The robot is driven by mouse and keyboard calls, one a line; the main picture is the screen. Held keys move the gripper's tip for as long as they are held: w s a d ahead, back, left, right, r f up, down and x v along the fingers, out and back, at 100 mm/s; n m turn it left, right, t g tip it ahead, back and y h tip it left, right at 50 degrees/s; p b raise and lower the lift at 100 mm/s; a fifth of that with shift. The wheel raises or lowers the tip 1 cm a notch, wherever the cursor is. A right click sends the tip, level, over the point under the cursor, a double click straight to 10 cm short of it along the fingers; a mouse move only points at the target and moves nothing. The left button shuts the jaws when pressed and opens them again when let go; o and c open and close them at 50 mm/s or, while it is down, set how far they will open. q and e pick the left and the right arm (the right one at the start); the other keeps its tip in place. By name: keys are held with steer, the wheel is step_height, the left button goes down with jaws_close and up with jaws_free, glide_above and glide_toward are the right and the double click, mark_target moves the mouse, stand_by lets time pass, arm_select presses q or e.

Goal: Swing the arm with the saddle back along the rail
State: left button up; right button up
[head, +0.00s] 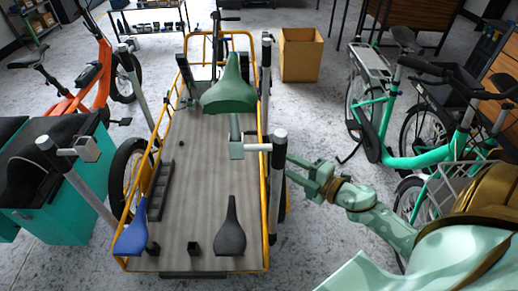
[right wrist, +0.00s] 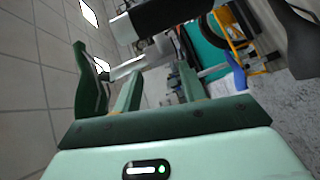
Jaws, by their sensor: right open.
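A green saddle (head: 230,92) stands on a short post over the cargo bike's deck in the head view. The post meets a pale green clamp block (head: 236,151) on the end of a short light arm (head: 258,147). That arm runs left from the top of a near-right upright post (head: 278,185) beside the yellow rail (head: 263,115). My right gripper (head: 293,170) is to the right of this upright, close to it; contact cannot be told. It is open and empty. The right wrist view shows its fingers (right wrist: 150,85) apart, with dark and white parts beyond. My left gripper is out of view.
A blue saddle (head: 131,238) and a black saddle (head: 231,232) are at the deck's near end. Another upright with a clamp (head: 87,148) stands left by a teal box (head: 60,190). A green bike (head: 430,160) stands right, a cardboard box (head: 300,55) behind.

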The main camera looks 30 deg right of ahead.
mark_target(259, 150)
steer(key=b+x, duration=0.1)
steer(key=x, duration=1.2)
steer(key=shift+w+f, duration=0.15)
steer(key=shift+w, duration=0.05)
jaws_close()
